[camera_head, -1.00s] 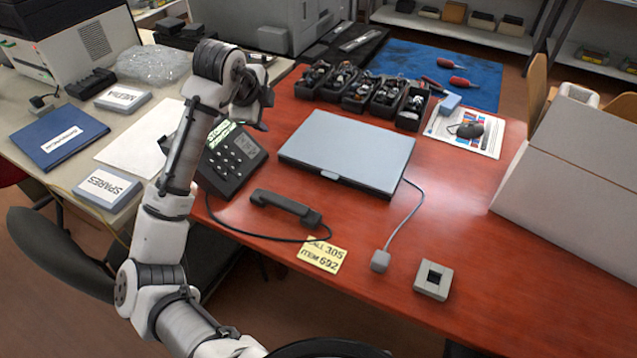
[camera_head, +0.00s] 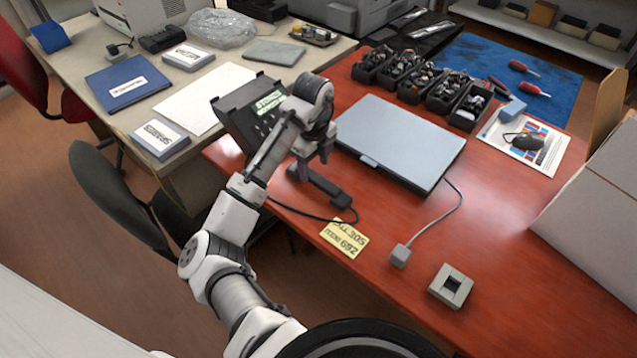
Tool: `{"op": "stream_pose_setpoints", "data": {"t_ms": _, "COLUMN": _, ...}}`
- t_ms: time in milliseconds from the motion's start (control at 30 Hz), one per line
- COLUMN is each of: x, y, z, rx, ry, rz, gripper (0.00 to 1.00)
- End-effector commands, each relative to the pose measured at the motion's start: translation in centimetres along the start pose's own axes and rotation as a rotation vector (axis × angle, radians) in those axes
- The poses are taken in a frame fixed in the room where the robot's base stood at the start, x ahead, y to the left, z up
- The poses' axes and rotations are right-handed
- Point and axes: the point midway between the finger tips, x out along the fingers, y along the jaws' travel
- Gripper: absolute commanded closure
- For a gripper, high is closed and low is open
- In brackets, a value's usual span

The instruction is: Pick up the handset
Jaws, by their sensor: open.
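The black handset (camera_head: 324,187) lies on the red-brown table near its left front edge, with a dark cord running from it. Its left end is partly hidden by my gripper (camera_head: 313,163). My gripper points down just above or at the left part of the handset; I cannot tell whether it touches. The fingers are small and partly hidden, and nothing shows held between them. The black desk phone (camera_head: 240,106) stands tilted behind my arm, partly covered by it.
A closed grey laptop (camera_head: 398,139) lies right of the handset, close to my gripper. A yellow note (camera_head: 343,238) lies in front. A large pale box (camera_head: 600,215) stands at far right.

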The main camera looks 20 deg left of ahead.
Motion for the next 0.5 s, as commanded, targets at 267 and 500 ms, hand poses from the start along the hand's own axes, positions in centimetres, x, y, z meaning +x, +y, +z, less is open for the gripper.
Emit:
{"op": "stream_pose_setpoints", "data": {"t_ms": 267, "x": 2.2, "y": 0.0, "z": -0.2, "rx": -0.001, "ry": 0.001, "rz": 0.003, "gripper": 0.44}}
{"op": "stream_pose_setpoints", "data": {"t_ms": 500, "x": 5.3, "y": -0.1, "z": -0.2, "rx": 0.000, "ry": 0.000, "rz": 0.001, "gripper": 0.44}}
